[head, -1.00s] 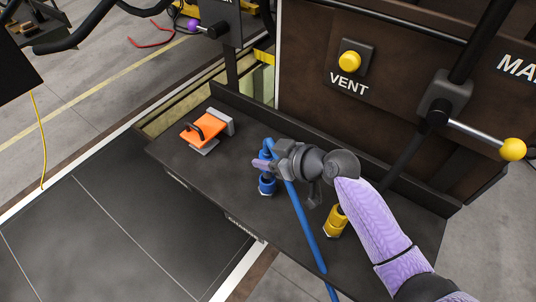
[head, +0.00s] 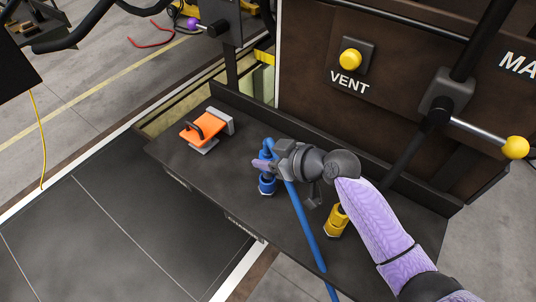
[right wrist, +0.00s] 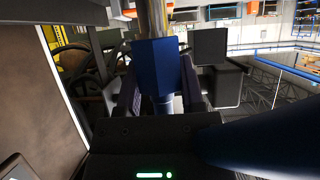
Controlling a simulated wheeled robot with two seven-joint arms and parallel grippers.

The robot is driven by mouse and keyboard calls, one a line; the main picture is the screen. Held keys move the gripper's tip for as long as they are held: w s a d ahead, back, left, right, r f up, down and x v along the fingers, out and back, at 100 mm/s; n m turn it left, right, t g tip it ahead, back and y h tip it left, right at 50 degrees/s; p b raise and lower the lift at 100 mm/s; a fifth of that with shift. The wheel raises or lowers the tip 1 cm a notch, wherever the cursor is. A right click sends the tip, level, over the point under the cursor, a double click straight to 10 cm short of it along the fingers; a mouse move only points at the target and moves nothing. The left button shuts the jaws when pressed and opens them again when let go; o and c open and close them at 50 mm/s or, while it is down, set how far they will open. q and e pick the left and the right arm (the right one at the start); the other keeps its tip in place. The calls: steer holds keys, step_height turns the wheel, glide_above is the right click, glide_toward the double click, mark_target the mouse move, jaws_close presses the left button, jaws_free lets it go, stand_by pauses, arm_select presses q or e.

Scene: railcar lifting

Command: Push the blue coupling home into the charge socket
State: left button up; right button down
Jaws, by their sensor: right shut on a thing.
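My right gripper (head: 264,164) is shut on the blue coupling at the end of the blue hose (head: 307,229) in the head view. The gripper hides most of the coupling. In the right wrist view the blue coupling (right wrist: 156,64) stands between the two fingers (right wrist: 158,95). A blue socket fitting (head: 267,185) stands on the dark shelf directly below the gripper, in line with the coupling. I cannot tell how deep the coupling sits in it. My left gripper is not in view.
An orange block with a black handle (head: 203,128) lies on the shelf (head: 215,180) to the left. A yellow fitting (head: 337,220) stands to the right, near my forearm. Behind is a brown panel with a yellow VENT button (head: 350,60) and a yellow-knobbed lever (head: 514,147).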

mark_target(268, 142)
steer(key=shift+f+b, duration=1.7)
steer(key=shift+f, duration=0.1)
steer(key=shift+c, duration=0.7)
jaws_free()
steer(key=shift+r, duration=0.1)
step_height(268, 142, up, 10)
steer(key=shift+f+p, duration=0.1)
steer(key=shift+p, duration=0.8)
